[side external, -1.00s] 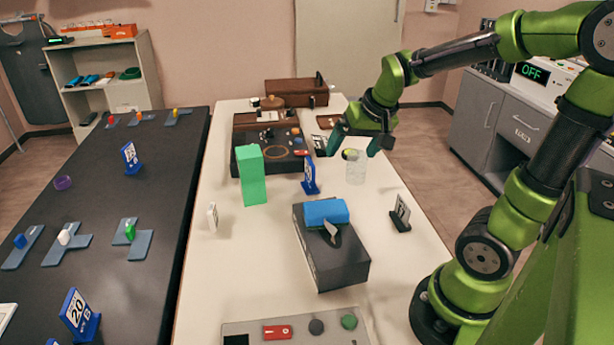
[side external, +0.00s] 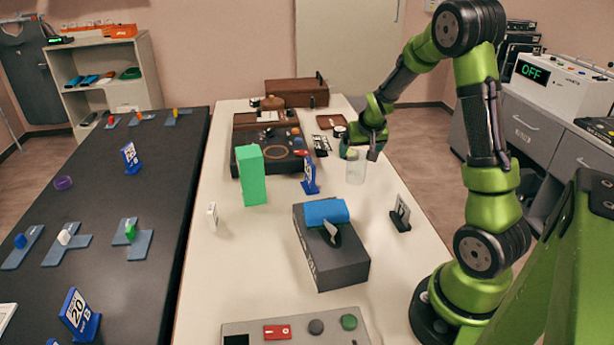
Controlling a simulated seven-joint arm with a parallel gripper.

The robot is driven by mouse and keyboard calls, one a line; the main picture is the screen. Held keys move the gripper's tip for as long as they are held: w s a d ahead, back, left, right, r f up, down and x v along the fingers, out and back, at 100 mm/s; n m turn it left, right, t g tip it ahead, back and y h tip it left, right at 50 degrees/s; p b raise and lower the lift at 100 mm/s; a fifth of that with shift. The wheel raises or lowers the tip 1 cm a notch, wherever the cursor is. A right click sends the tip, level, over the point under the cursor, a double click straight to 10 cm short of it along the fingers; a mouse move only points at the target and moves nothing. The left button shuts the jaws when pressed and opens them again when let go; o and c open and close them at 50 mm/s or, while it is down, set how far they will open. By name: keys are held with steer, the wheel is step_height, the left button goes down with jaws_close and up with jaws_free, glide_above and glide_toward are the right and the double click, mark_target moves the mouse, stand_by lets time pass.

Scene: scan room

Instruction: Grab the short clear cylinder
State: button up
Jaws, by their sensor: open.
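The short clear cylinder (side external: 356,171) stands upright on the white table, right of the middle. It is see-through and faint against the table. My gripper (side external: 358,154) is at the top of the cylinder in the picture. Its fingers are open, one to each side of the rim as seen from here. A small yellow-green thing shows between the fingers; I cannot tell if it is in or behind the cylinder. Whether the fingers touch the cylinder is too small to tell.
A blue number stand (side external: 310,174) and a tall green block (side external: 251,175) are left of the cylinder. A dark box with a blue top (side external: 332,258) stands in front. A small dark stand (side external: 401,214) is at front right. A brown case (side external: 296,93) is at the back.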

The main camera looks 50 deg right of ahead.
mark_target(358, 154)
steer(key=x, duration=0.5)
steer(key=shift+d+f, duration=0.15)
steer(key=shift+f, duration=0.15)
steer(key=shift+w+r, duration=0.1)
steer(key=c, duration=1.3)
steer(key=shift+o, duration=0.2)
